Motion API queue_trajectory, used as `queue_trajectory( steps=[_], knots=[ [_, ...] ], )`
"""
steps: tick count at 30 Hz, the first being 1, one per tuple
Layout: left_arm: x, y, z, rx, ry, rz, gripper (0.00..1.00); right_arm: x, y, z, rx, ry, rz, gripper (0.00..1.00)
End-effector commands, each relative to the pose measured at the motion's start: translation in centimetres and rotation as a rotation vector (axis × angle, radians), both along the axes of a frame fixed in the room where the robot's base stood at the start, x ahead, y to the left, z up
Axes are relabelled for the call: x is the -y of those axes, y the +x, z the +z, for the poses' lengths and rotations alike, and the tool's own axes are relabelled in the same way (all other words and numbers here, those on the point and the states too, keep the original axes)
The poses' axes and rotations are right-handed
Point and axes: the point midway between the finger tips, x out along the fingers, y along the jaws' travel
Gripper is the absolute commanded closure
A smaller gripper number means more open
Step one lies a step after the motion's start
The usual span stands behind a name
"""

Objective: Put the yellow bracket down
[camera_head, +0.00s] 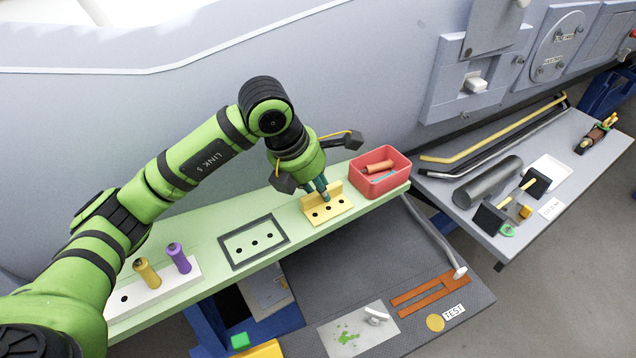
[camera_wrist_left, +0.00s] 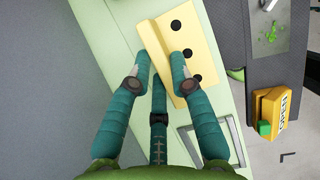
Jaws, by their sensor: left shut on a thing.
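The yellow bracket (camera_head: 326,206) is an L-shaped piece with a row of dark holes, on or just above the light green shelf between a dark rectangular frame (camera_head: 254,242) and a red bin (camera_head: 380,172). My left gripper (camera_head: 321,188) comes down on it from above, shut on its upright flange. In the left wrist view the bracket (camera_wrist_left: 186,45) shows three holes, with the teal fingers (camera_wrist_left: 158,75) at its flange. I cannot tell whether its base touches the shelf. My right gripper is not in view.
The light green shelf (camera_head: 200,246) also holds a white block (camera_head: 140,291) with an orange-yellow and a purple peg. The red bin contains an orange cylinder. A grey table (camera_head: 480,200) with tools stands at the right.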

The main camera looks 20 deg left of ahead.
Motion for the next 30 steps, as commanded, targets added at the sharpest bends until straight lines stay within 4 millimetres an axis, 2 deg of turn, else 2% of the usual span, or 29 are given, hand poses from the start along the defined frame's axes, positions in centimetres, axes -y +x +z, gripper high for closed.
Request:
queue_trajectory(
  steps=[5, 6, 7, 16, 20, 21, 25, 30],
  knots=[
    [0.0, 0.0, -0.5, 0.001, -0.001, 0.000, 1.00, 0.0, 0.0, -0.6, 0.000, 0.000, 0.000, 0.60],
    [0.0, 0.0, -0.3, 0.000, 0.000, 0.000, 0.63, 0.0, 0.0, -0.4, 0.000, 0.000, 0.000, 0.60],
    [0.0, 0.0, -0.3, 0.000, 0.000, 0.000, 0.55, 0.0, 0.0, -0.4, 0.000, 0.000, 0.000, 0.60],
    [0.0, 0.0, -0.2, -0.001, -0.001, 0.000, 0.55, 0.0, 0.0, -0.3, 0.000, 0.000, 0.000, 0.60],
    [0.0, 0.0, 0.4, -0.001, -0.001, 0.001, 0.55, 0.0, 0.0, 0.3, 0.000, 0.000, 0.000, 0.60],
    [-0.1, -0.1, 0.6, 0.003, -0.001, 0.000, 0.55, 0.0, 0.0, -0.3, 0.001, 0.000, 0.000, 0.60],
    [-0.7, -0.8, 2.7, 0.007, 0.000, 0.000, 0.55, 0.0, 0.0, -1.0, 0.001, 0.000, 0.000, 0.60],
    [-1.6, -1.9, 6.3, 0.007, 0.000, 0.001, 0.55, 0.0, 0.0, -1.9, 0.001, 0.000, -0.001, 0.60]
  ],
)
